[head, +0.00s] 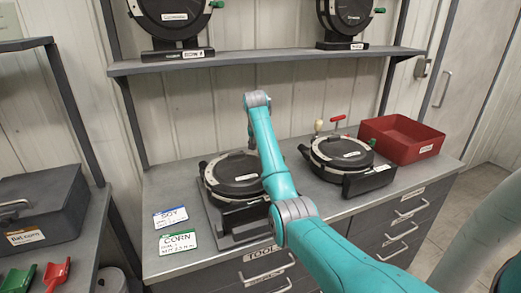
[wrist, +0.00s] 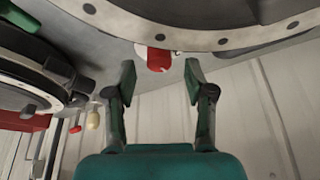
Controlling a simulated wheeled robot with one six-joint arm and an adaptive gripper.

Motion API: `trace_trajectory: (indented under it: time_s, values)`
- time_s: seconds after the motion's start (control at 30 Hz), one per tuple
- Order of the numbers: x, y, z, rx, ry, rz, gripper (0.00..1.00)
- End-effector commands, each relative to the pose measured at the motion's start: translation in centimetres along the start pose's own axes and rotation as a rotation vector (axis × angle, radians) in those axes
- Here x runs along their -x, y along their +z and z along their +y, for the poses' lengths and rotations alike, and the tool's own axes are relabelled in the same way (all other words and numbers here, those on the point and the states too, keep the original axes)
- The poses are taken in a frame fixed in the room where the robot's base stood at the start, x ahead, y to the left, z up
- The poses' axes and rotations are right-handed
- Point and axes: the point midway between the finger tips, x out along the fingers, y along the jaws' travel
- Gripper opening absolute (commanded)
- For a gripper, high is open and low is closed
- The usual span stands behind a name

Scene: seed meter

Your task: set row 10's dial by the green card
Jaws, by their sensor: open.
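The green-bordered card (head: 178,243) reads CORN and lies flat on the bench's front left; its smaller lines are too small to read. A round black seed meter (head: 232,172) with a pale rim sits on a dark stand behind my arm. Its row label is hidden, so I cannot tell if it is row 10. In the wrist view a pale, dotted meter rim (wrist: 222,39) crosses the top, with a red knob-like part (wrist: 159,60) below it. My gripper (wrist: 160,75) is open, its fingertips either side of that red part, apparently not touching it. My arm hides the gripper in the head view.
A blue-bordered SOY card (head: 171,216) lies behind the green one. Another meter (head: 342,153) stands right, with a red open bin (head: 402,139) beyond it. A shelf (head: 265,58) with two meters overhangs the bench. A dark lidded box (head: 40,207) stands far left.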

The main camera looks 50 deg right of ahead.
Motion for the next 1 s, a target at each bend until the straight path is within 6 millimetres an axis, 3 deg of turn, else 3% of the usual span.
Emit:
trace_trajectory:
  time_s: [0.2,0.5,0.57,0.73,1.0]
  values:
    - [-1.8,0.0,0.0,0.0,0.0,0.0,0.54]
    - [-2.0,0.0,0.0,0.0,0.0,0.0,0.54]
    - [-2.0,0.0,0.0,0.0,0.0,0.0,0.44]
    - [-1.9,0.0,0.0,0.0,0.0,0.001,0.01]
    - [-1.9,0.0,0.0,-0.013,0.005,0.001,0.0]
